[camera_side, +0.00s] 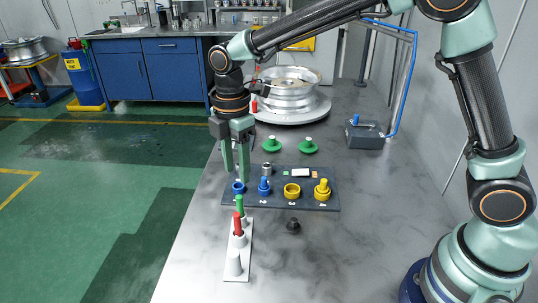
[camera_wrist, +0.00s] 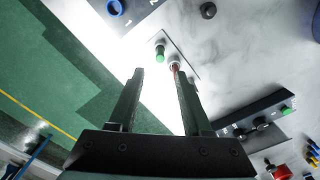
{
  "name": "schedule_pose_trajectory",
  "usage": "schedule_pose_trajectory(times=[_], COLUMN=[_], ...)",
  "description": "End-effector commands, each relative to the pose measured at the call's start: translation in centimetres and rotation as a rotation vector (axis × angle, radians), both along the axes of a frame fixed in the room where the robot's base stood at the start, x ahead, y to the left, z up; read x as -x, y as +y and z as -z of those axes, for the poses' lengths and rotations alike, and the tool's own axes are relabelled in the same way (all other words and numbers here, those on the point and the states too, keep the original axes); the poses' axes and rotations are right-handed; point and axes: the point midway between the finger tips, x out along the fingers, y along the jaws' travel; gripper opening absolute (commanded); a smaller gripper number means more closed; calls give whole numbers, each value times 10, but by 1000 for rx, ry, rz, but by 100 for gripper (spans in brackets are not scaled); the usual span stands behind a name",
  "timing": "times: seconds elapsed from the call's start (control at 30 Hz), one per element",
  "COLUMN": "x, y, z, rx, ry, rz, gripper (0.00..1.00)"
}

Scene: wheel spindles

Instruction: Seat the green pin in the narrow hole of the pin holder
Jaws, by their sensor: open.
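The pin holder (camera_side: 246,256) is a white strip with raised posts on the grey bench, left of centre in the side view. The green pin (camera_side: 239,204) stands upright at its far end; how deep it sits cannot be told. A red pin (camera_side: 238,225) stands in the middle, and the near white post (camera_side: 233,264) looks empty. My gripper (camera_side: 237,178) is open and empty, pointing down above and just beyond the green pin. In the wrist view, the green pin (camera_wrist: 160,56) shows beyond the fingertips of my gripper (camera_wrist: 158,74), and the right finger partly covers the red pin (camera_wrist: 175,67).
A dark numbered board (camera_side: 275,203) with blue and yellow parts lies right behind the holder. A small black knob (camera_side: 293,226) stands to the right. Two green-based pieces (camera_side: 271,144) and a metal wheel (camera_side: 290,92) are farther back. The front right bench is clear.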

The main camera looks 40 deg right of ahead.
Motion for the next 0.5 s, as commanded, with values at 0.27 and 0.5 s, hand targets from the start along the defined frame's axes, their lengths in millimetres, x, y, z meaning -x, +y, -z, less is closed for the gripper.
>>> schedule_pose_trajectory(times=[0.27, 0.5], x=[4, 32], y=[-13, -67], z=[-27, -72], rx=[-12, -80], ry=[-28, -141], rz=[88, 510], gripper=[49, 49])
